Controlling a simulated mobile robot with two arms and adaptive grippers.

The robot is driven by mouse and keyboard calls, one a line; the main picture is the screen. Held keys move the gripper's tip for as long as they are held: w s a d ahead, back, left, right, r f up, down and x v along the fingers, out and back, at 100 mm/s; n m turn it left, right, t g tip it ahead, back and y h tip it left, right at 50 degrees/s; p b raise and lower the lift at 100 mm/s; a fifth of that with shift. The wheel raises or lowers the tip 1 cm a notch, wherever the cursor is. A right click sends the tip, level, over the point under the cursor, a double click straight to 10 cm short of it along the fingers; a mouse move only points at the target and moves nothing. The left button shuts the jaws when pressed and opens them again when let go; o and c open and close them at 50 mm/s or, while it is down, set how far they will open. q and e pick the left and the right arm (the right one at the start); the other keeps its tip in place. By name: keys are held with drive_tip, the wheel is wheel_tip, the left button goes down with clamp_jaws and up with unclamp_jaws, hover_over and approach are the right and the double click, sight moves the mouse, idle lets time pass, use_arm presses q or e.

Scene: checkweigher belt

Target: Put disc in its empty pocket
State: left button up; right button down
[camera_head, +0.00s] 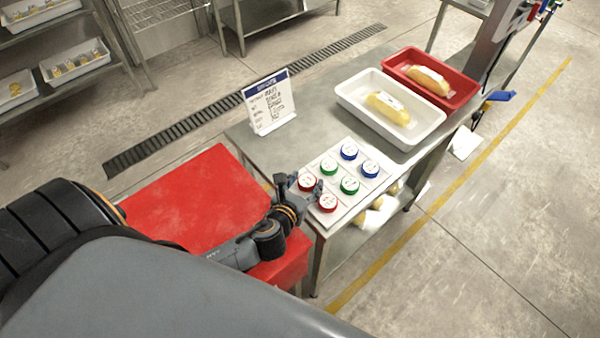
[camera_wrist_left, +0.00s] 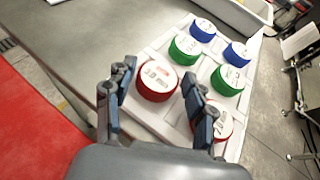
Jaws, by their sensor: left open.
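A white pocket board (camera_head: 338,215) lies near the table's front corner and bears discs in two rows: two red, two green and two blue. One red disc (camera_head: 307,182) is at the board's near left corner, and it also shows in the left wrist view (camera_wrist_left: 156,78). My left gripper (camera_head: 300,190) is open, its fingers on either side of this disc, with a gap visible. The other red disc (camera_head: 327,203) is beside it, partly hidden by a finger in the left wrist view. Green discs (camera_head: 329,166) and blue discs (camera_head: 349,151) sit behind. My right gripper is not in view.
A white tray (camera_head: 345,96) and a red tray (camera_head: 395,58), each with a yellow pack, stand at the back of the metal table. A sign (camera_head: 268,102) stands at its left. A red surface (camera_head: 190,205) lies left of the table.

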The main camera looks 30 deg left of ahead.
use_arm(q)
drive_tip(key=b+v, duration=0.1)
drive_tip(key=v, duration=0.9)
drive_tip(key=shift+s, duration=0.4)
drive_tip(key=shift+s+d+r, duration=0.1)
drive_tip(key=shift+s+r, duration=0.2)
drive_tip(key=shift+s, duration=0.25)
